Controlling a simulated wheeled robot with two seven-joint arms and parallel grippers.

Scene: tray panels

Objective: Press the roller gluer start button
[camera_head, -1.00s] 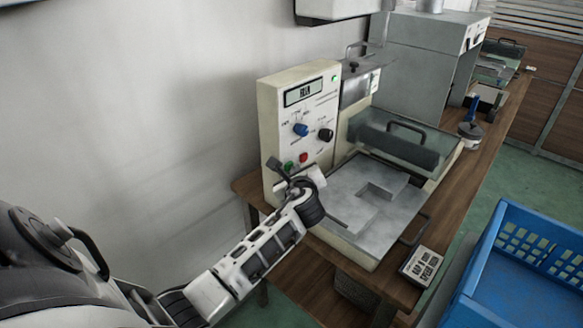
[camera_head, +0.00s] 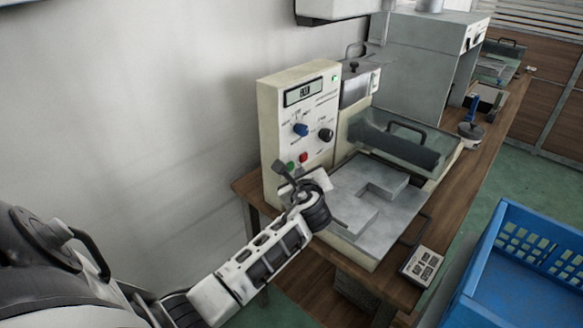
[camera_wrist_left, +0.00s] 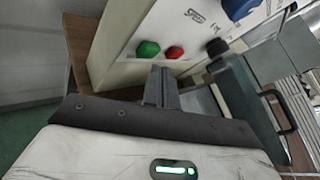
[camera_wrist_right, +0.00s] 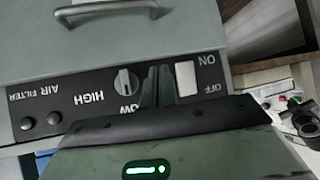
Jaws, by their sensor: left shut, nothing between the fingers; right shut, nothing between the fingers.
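The roller gluer (camera_head: 268,140) is a cream machine with a lit display (camera_head: 305,91), blue and black knobs, a green button (camera_head: 290,166) and a red button (camera_head: 304,157). In the left wrist view, the green button (camera_wrist_left: 148,49) and red button (camera_wrist_left: 174,52) are both fully visible. My left gripper (camera_head: 281,168) is shut and empty; its fingertips (camera_wrist_left: 159,70) sit just short of the two buttons, with no clear contact. My right gripper (camera_wrist_right: 160,82) is shut and empty, outside the head view, at a grey panel with a white ON/OFF switch (camera_wrist_right: 186,78) and a knob (camera_wrist_right: 126,82).
The gluer's metal bed (camera_head: 390,232) holds a notched flat grey panel (camera_head: 372,182), with a roller (camera_head: 398,146) behind it. A label plate (camera_head: 422,265) lies on the wooden bench (camera_head: 455,195). A blue crate (camera_head: 520,260) stands at right. A grey cabinet (camera_head: 420,62) stands farther back.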

